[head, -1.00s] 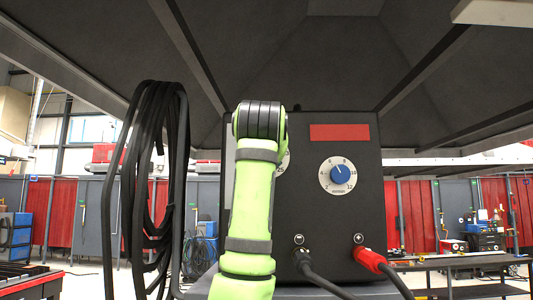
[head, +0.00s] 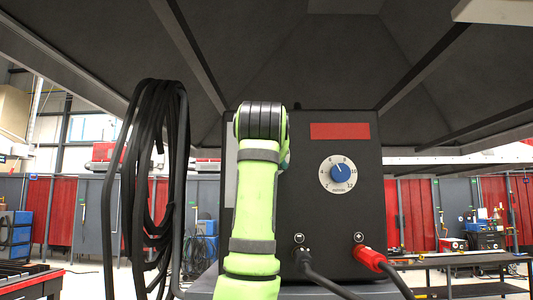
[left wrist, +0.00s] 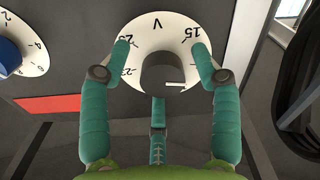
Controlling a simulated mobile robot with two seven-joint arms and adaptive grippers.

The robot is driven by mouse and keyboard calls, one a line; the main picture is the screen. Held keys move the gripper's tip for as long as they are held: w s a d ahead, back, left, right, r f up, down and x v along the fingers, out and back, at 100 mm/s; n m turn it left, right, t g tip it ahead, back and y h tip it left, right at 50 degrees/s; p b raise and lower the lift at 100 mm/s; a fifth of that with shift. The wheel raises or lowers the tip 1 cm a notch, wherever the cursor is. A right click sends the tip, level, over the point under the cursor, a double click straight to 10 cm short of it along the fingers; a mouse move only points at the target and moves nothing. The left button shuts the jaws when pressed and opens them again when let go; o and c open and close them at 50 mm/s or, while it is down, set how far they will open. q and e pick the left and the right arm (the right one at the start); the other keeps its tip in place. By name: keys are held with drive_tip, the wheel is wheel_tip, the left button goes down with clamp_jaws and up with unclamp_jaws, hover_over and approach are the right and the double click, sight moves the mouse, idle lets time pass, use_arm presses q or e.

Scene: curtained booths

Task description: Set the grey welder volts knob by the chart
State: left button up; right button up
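The grey volts knob (left wrist: 160,72) sits on a round white dial (left wrist: 155,28) marked V, upside down in the left wrist view. Its white pointer line lies toward the right, slightly below the knob's middle. Numbers including 15 show on the dial; some are partly covered. My left gripper (left wrist: 160,50) is open, its teal fingers on both sides of the knob with gaps between. In the head view my arm hides this knob and dial on the welder (head: 325,225). A pale strip (head: 231,165), possibly the chart, shows beside my arm, unreadable. My right gripper is not in view.
The blue knob (head: 340,174) on its own dial is right of my arm. A red label (head: 340,131) is above it. Black and red cable plugs (head: 370,258) project below. Coiled black cable (head: 155,190) hangs close on the left.

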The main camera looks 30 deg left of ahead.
use_arm(q)
drive_tip(key=v, duration=1.2)
idle(0.5)
